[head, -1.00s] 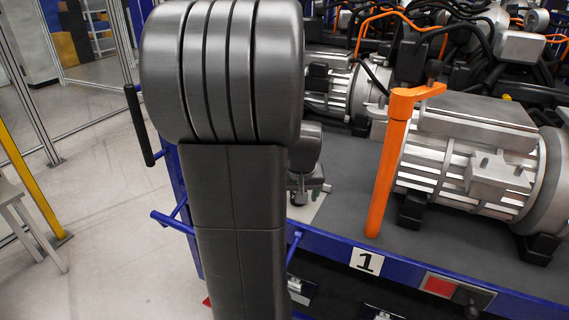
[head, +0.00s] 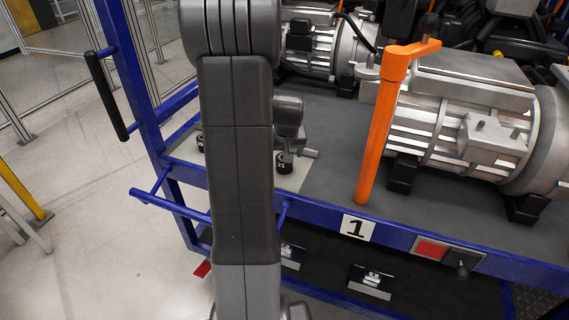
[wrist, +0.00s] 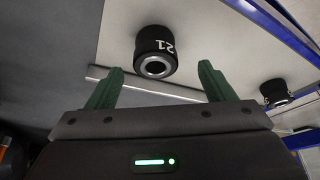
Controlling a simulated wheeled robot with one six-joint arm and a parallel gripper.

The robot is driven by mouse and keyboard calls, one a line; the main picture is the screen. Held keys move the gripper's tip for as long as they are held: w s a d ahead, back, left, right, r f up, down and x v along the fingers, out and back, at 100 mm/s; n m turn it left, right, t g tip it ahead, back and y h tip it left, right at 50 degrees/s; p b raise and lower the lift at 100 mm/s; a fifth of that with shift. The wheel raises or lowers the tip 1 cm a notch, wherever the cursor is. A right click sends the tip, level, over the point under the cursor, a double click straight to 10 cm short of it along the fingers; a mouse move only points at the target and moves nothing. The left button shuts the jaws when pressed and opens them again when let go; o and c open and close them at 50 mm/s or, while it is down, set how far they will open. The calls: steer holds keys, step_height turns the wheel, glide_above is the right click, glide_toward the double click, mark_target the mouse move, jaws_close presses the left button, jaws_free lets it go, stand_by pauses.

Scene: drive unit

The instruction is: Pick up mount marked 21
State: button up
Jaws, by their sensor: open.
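The mount marked 21 (wrist: 165,45) is a short black cylinder with a white 21 on its side and a pale ring with a hole at one end. In the wrist view it sits just beyond my gripper (wrist: 160,72), roughly centred between the two green fingertips. The fingers are apart with nothing between them. In the head view the mount (head: 283,164) stands on a light panel at the shelf's left end, beside my arm's wrist. My arm hides part of that panel.
A second black mount (wrist: 275,92) is at the right in the wrist view. An orange post (head: 380,130) and a silver motor (head: 465,120) stand to the right on the grey deck. Blue frame bars (head: 170,208) edge the deck. A label 1 (head: 357,228) is on the front rail.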

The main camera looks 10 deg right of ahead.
steer(key=x, duration=0.3)
steer(key=shift+w+d+f+p, duration=0.25)
steer(key=shift+w+d+p, duration=0.05)
steer(key=shift+d, duration=0.05)
steer(key=shift+w+f, duration=0.25)
steer(key=shift+f, duration=0.35)
steer(key=c, duration=1.4)
